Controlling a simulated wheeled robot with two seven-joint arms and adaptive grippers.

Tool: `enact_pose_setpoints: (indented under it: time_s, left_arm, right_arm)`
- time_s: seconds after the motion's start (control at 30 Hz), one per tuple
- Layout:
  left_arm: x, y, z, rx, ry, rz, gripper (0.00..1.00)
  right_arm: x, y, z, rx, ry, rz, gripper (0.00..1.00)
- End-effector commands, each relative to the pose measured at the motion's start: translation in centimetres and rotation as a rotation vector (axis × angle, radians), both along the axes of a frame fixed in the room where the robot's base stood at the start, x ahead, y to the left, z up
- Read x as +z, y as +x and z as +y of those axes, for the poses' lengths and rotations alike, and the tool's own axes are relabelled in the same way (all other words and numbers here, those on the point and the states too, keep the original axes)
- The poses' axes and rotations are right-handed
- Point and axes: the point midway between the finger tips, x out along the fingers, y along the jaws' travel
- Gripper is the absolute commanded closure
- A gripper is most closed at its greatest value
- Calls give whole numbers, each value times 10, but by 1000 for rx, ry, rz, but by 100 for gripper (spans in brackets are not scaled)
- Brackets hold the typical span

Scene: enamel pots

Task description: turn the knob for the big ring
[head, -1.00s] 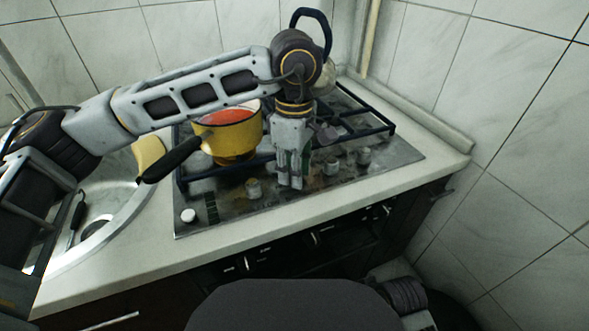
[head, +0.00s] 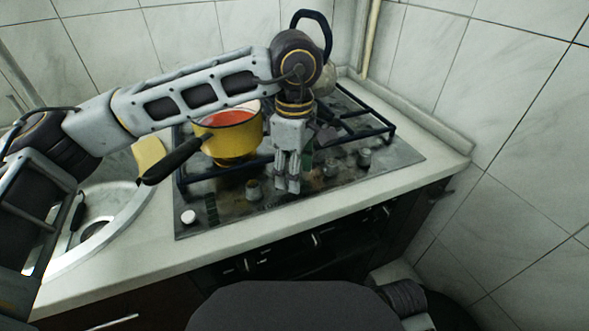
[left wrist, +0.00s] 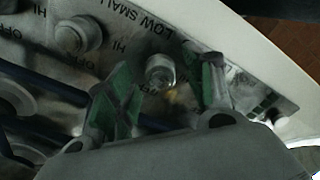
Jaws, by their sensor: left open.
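My left gripper (head: 288,188) is open and points down over the front of the hob (head: 225,212). In the left wrist view its fingers (left wrist: 172,95) with green pads stand apart, and a round metal knob (left wrist: 160,72) shows between and beyond them. I cannot tell whether they touch it. The label "LOW SMALL" is printed near this knob; which ring each knob serves is not clear. Another knob (left wrist: 77,36) is at upper left there. In the head view, knobs stand left of the gripper (head: 254,190) and right of it (head: 330,168), with one farther right (head: 364,157).
A yellow pot (head: 232,138) with red inside sits on the hob behind my left arm, its black handle (head: 172,161) pointing left. Dark grates (head: 350,135) cover the back. A white knob-like piece (head: 188,216) is at front left. The sink (head: 110,205) lies left; the front counter (head: 290,228) is clear.

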Motion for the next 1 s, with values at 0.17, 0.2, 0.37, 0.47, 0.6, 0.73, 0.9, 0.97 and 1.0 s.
enact_pose_setpoints:
  time_s: [0.17, 0.2, 0.37, 0.47, 0.6, 0.73, 0.9, 0.97, 1.0]
  left_arm:
    - [11, 0, -1, 0, -1, -2, 47]
    - [15, 0, 0, 0, -1, -2, 47]
    - [35, 0, -1, 0, -1, -3, 47]
    - [50, 0, -1, 0, -1, -2, 47]
    - [71, 1, 0, 0, 0, -2, 47]
    - [90, 0, -1, -1, -1, -2, 47]
    - [108, 1, 0, 0, 0, -1, 47]
    - [112, 0, 0, 0, 1, -1, 47]
    - [114, 0, 0, 0, 1, -1, 47]
  right_arm:
    - [1, 1, -1, 0, -2, -2, 60]
    - [1, 1, -1, 0, -1, -3, 60]
    - [1, 2, -1, 0, -2, -5, 60]
    - [1, 2, -1, 0, -2, -5, 60]
    - [1, 2, -1, 0, -2, -5, 60]
    - [1, 2, -1, 0, -2, -5, 60]
    - [1, 2, -1, 0, -2, -5, 60]
    - [1, 2, -1, 0, -2, -5, 60]
    - [1, 2, -1, 0, -2, -5, 60]
